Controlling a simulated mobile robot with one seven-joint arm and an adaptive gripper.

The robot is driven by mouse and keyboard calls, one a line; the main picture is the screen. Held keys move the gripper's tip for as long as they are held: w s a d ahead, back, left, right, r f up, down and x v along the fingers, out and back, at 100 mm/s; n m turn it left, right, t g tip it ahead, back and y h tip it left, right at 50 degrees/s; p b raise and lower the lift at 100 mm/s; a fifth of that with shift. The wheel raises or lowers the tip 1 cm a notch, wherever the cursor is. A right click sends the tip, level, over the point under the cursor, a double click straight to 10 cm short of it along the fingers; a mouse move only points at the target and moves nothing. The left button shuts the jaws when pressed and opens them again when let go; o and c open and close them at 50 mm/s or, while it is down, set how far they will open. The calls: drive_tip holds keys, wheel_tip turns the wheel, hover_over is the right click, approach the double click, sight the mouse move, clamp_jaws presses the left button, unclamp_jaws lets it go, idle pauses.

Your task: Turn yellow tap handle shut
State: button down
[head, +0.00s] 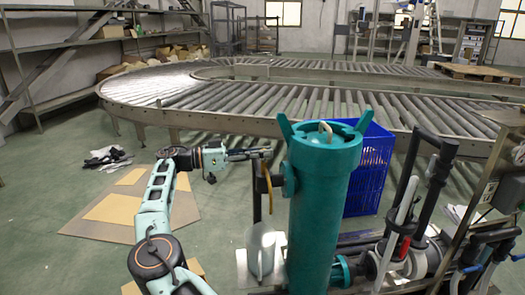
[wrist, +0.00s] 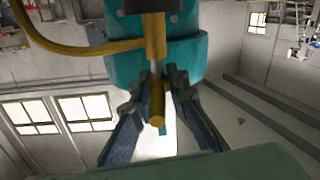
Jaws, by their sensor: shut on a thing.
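The teal cylindrical housing (head: 322,190) stands upright in the head view, right of my arm. My gripper (head: 264,153) reaches its left side from the left. A thin curved yellow piece (head: 268,184) hangs at that side. In the wrist view, my gripper's fingers (wrist: 158,84) are closed around the short yellow tap handle (wrist: 157,104). A metal stem runs from it to a yellow block (wrist: 155,36) against the teal body (wrist: 184,58). The curved yellow piece runs left from this block. The fingers hide part of the handle's sides.
A blue crate (head: 368,172) stands behind the teal housing. A roller conveyor (head: 205,85) curves across the back. Pipes and black handles (head: 408,195) crowd the right. Flat cardboard (head: 116,208) lies on the floor at left. A grey cylinder (head: 262,250) stands below my gripper.

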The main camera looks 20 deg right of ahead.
drive_tip(key=shift+s+m+g+p, duration=0.1)
drive_tip(key=shift+m+g+p, duration=0.2)
drive_tip(key=shift+m+g, duration=0.3)
idle(0.3)
drive_tip(key=c, duration=2)
unclamp_jaws()
drive_tip(key=shift+r, duration=0.1)
wheel_tip(320, 180, up, 9)
drive_tip(key=shift+r, duration=0.45)
